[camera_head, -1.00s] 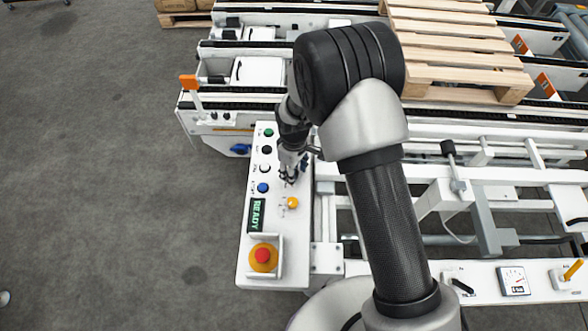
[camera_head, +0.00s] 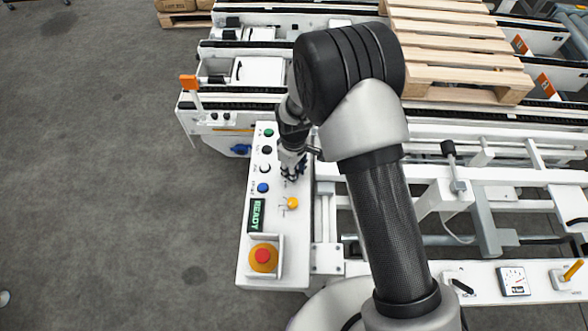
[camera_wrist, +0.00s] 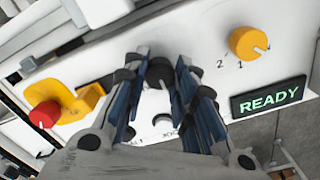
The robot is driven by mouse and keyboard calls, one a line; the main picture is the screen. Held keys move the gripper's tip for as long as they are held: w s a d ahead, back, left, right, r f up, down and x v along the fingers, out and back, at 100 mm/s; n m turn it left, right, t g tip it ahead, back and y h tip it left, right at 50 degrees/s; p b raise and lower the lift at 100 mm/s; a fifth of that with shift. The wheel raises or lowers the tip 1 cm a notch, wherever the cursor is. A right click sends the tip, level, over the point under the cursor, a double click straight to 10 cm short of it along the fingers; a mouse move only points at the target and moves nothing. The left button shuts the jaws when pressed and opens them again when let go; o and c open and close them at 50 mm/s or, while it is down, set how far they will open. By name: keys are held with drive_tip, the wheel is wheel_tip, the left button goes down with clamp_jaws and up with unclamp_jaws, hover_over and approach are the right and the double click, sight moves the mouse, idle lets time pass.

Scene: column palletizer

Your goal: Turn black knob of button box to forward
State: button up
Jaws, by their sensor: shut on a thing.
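The white button box (camera_head: 280,278) stands left of my arm in the head view. The black knob (camera_wrist: 160,74) shows between my two fingers in the wrist view. My gripper (camera_wrist: 160,62) is shut on the knob, with a blue-black finger on either side. In the head view my gripper (camera_head: 292,171) is at the box's right edge, above the yellow knob, and hides the black knob. Curved white and dark markings show near the knob in the wrist view. I cannot read which position the knob points to.
The yellow knob (camera_head: 292,203), the READY display (camera_head: 257,215) and the red emergency button (camera_head: 263,256) are close below. Blue (camera_head: 263,187), white (camera_head: 265,168), black (camera_head: 266,150) and green (camera_head: 268,132) buttons line the left. A wooden pallet (camera_head: 455,50) lies on the conveyor behind.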

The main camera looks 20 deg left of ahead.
drive_tip(key=shift+m, duration=0.5)
drive_tip(key=m, duration=0.3)
drive_tip(key=shift+m, duration=2.2)
drive_tip(key=o, duration=1.1)
wheel_tip(320, 180, up, 12)
